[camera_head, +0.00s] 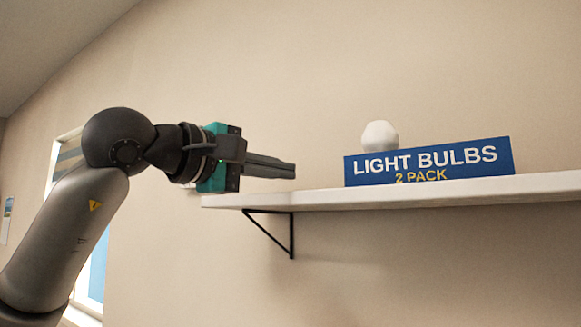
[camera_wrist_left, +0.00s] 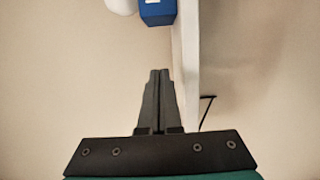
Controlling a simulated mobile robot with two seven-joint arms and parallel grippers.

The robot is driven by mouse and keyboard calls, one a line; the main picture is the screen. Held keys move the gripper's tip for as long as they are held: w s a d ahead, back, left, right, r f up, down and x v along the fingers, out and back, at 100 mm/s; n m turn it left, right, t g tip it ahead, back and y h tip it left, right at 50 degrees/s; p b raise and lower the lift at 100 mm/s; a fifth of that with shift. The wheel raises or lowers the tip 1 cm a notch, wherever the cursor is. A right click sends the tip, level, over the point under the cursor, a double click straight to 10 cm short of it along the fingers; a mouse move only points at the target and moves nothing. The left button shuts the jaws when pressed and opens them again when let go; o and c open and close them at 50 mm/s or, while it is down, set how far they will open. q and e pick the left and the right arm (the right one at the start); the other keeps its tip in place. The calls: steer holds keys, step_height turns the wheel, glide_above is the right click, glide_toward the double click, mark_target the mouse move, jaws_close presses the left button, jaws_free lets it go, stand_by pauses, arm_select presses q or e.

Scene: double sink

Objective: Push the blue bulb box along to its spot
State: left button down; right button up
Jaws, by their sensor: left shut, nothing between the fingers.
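The blue bulb box (camera_head: 428,163), marked "LIGHT BULBS 2 PACK", lies long side forward on the white shelf (camera_head: 400,194). In the left wrist view the end of the blue box (camera_wrist_left: 157,13) shows at the top, ahead of the fingertips. My left gripper (camera_head: 294,171) is shut and empty. It points right, just above the shelf's left end, with a clear gap to the box's left end. It also shows in the left wrist view (camera_wrist_left: 159,72). No marked spot on the shelf can be made out. My right gripper is not in view.
A white rounded object (camera_head: 380,135) shows above and behind the box's left part; its base is hidden. A black bracket (camera_head: 291,235) holds the shelf from below. The wall is close behind. The shelf between gripper and box is clear.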

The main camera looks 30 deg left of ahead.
arm_select(q)
steer(key=p+x, duration=0.1)
steer(key=x, duration=0.6)
steer(key=shift+d+p, duration=0.1)
steer(key=shift+p, duration=0.2)
steer(key=d, duration=0.3)
steer(key=shift+w+f+p, duration=0.1)
steer(key=shift+w+p, duration=0.1)
steer(key=shift+p, duration=0.2)
steer(key=shift+d, duration=0.6)
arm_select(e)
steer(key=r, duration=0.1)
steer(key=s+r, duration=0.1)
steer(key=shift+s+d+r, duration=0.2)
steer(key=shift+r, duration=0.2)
